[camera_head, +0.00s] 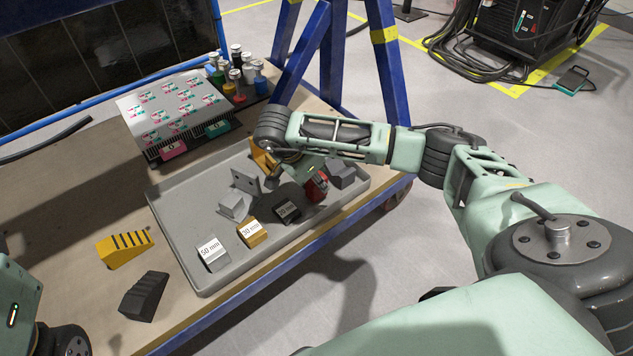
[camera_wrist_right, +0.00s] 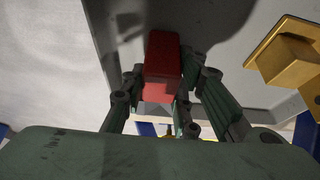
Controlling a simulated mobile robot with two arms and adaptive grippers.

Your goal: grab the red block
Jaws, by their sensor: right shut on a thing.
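The red block (camera_head: 317,187) is at the right part of the grey tray (camera_head: 222,283), partly covered by my right gripper. In the right wrist view the red block (camera_wrist_right: 162,62) sits between the two fingers of my right gripper (camera_wrist_right: 160,88), which is shut on it. In the head view my right gripper (camera_head: 308,178) comes from above the tray's back side. I cannot tell whether the block touches the tray floor. My left arm shows only at the lower left edge; its gripper is out of view.
Beside the red block are a black block (camera_head: 288,212) and a grey block (camera_head: 342,174). An orange block (camera_head: 252,234), a 50 mm block (camera_head: 212,254) and grey parts share the tray. A yellow striped wedge (camera_head: 124,248) and black wedge (camera_head: 145,296) lie left of it.

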